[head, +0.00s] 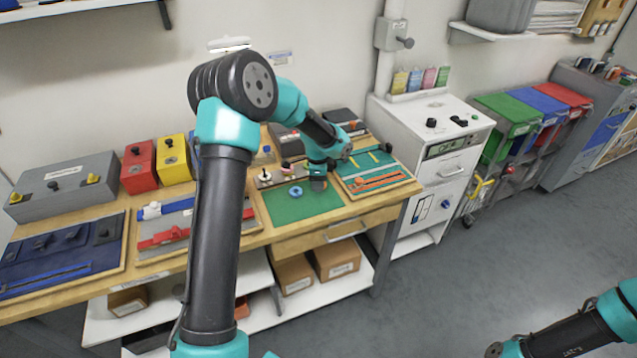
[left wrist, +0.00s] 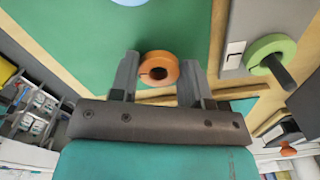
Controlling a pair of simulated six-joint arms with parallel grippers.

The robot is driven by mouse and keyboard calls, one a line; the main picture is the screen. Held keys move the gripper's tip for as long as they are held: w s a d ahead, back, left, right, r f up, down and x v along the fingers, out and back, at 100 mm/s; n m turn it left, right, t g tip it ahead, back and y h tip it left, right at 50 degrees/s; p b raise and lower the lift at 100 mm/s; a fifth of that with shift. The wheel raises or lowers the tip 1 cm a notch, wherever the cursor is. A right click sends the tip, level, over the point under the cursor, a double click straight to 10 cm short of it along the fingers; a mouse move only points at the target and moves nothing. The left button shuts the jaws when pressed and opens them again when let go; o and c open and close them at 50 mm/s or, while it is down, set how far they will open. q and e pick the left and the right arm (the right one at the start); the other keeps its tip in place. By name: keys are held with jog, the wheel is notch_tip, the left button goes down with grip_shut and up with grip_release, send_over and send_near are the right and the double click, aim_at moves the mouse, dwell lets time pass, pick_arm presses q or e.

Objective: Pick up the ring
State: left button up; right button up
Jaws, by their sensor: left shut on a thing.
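An orange ring (left wrist: 158,69) sits between the two fingers of my left gripper (left wrist: 158,78) in the left wrist view. The gripper is shut on it, over the green mat (left wrist: 85,35). In the head view, my left gripper (head: 318,184) reaches down at the right part of the green mat (head: 312,205); the orange ring cannot be made out there. A blue ring (head: 296,191) lies on the mat to the left of the gripper. A green ring (left wrist: 270,52) with a dark peg shows at the right in the left wrist view. My right gripper is out of view.
The wooden bench (head: 262,238) holds a tool board (head: 370,171) right of the mat and a board with red and blue tools (head: 180,226) to its left. Red (head: 137,171) and yellow (head: 173,160) boxes stand behind. A white cabinet (head: 446,130) stands right of the bench.

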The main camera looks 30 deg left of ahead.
pick_arm(q)
notch_tip(320, 180, up, 4)
jog(key=shift+f, duration=0.25)
jog(key=s+d+r, duration=0.1)
jog(key=s+d, duration=0.7)
jog(key=s, duration=0.5)
jog(key=shift+s+d, duration=0.25)
jog(key=shift+s, duration=0.05)
jog(key=shift+w+a+r, duration=0.1)
